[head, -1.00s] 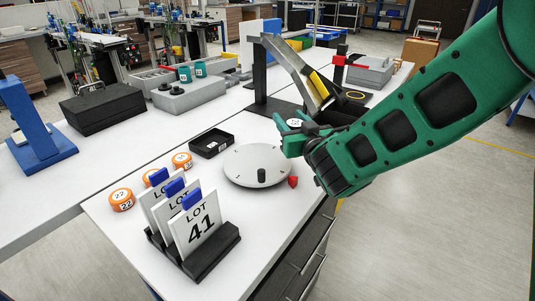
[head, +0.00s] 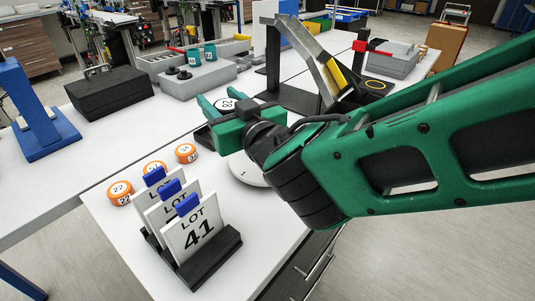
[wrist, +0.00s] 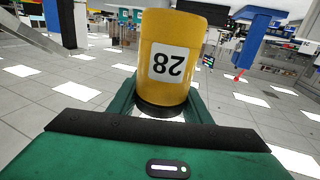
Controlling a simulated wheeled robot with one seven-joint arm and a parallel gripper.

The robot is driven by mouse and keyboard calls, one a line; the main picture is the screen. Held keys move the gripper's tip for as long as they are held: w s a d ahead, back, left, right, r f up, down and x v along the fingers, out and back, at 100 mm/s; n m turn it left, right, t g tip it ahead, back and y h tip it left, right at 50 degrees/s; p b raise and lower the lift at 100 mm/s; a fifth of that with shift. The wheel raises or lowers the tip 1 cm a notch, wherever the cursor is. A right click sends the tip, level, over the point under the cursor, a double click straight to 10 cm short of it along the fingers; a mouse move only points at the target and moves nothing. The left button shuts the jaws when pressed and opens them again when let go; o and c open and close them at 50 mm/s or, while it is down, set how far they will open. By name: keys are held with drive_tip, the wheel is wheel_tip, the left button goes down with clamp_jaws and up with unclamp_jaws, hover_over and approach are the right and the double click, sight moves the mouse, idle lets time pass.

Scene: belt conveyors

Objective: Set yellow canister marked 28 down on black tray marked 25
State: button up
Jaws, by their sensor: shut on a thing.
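My gripper (head: 221,105) is shut on the yellow canister (wrist: 180,35). In the wrist view the canister stands between the green fingers, its white label reading 28 upside down. In the head view only its pale top marked 28 (head: 226,103) shows between the fingers. The black tray (head: 203,137) is on the white table below and just left of my gripper. My gripper and forearm hide most of it, and its number does not show. The canister is held above the table, apart from the tray as far as I can see.
Orange round containers (head: 186,153) stand in a row left of the tray. A black rack with LOT cards (head: 191,236) is at the front. A round white turntable (head: 243,171) is partly under my arm. A black stand (head: 273,62) rises behind.

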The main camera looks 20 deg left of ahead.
drive_tip(key=shift+w+d+f, duration=0.75)
drive_tip(key=shift+w+f, duration=1)
drive_tip(key=shift+w, duration=0.05)
drive_tip(key=shift+w+d+f, duration=0.75)
drive_tip(key=shift+w+f, duration=1.05)
drive_tip(key=shift+w, duration=0.05)
drive_tip(key=shift+w+d+f, duration=0.75)
drive_tip(key=shift+w+f, duration=1)
drive_tip(key=shift+w, duration=0.05)
drive_tip(key=shift+f, duration=0.15)
drive_tip(key=o, duration=1.3)
drive_tip(key=shift+f, duration=0.1)
drive_tip(key=shift+s, duration=0.1)
